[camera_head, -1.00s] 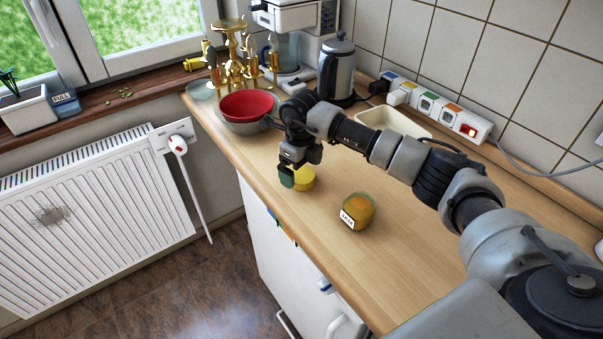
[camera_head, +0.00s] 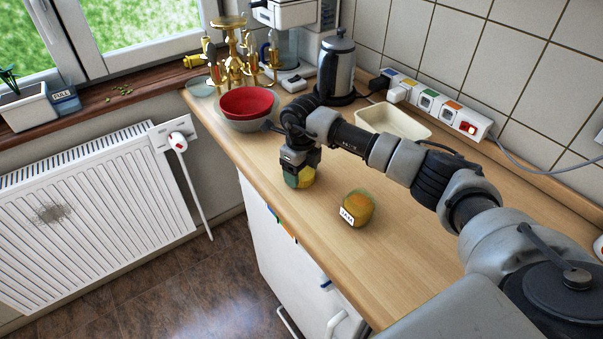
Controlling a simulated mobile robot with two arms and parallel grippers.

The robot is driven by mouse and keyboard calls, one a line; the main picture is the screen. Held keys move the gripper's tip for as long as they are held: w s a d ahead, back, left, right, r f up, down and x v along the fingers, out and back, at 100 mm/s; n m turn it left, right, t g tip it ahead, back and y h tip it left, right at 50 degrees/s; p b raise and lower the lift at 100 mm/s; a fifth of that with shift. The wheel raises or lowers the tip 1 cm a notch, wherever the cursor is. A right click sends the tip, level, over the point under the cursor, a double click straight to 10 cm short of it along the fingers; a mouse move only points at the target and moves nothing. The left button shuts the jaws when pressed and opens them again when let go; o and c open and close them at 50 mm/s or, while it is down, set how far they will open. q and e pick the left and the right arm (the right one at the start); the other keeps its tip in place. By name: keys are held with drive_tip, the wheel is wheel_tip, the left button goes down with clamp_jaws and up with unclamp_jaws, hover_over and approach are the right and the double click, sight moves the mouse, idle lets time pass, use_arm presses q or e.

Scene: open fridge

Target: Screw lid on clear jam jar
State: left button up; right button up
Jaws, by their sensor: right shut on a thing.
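A clear jam jar (camera_head: 357,209) with orange-brown contents and a white label stands upright on the wooden counter. Its top looks greenish and rounded; I see no clear lid on it. My left gripper is not in view.
A red bowl (camera_head: 247,102), a gold candelabra (camera_head: 232,60) and a kettle (camera_head: 337,68) stand at the back. A cream tray (camera_head: 394,122) and power strip (camera_head: 436,104) are along the wall. The counter (camera_head: 391,263) in front of the jar is clear.

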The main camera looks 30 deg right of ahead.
sight(303, 171)
drive_tip(key=shift+r, duration=0.1)
drive_tip(key=r, duration=0.2)
drive_tip(key=r+b, duration=0.1)
drive_tip(key=r, duration=0.1)
drive_tip(key=shift+s+d, duration=0.1)
drive_tip(key=shift+d, duration=0.1)
drive_tip(key=s+d+r+b, duration=0.2)
drive_tip(key=s+d+r, duration=0.5)
drive_tip(key=s, duration=0.1)
drive_tip(key=shift+s+d+b, duration=0.15)
drive_tip(key=shift+s+b, duration=0.15)
drive_tip(key=shift+f, duration=0.15)
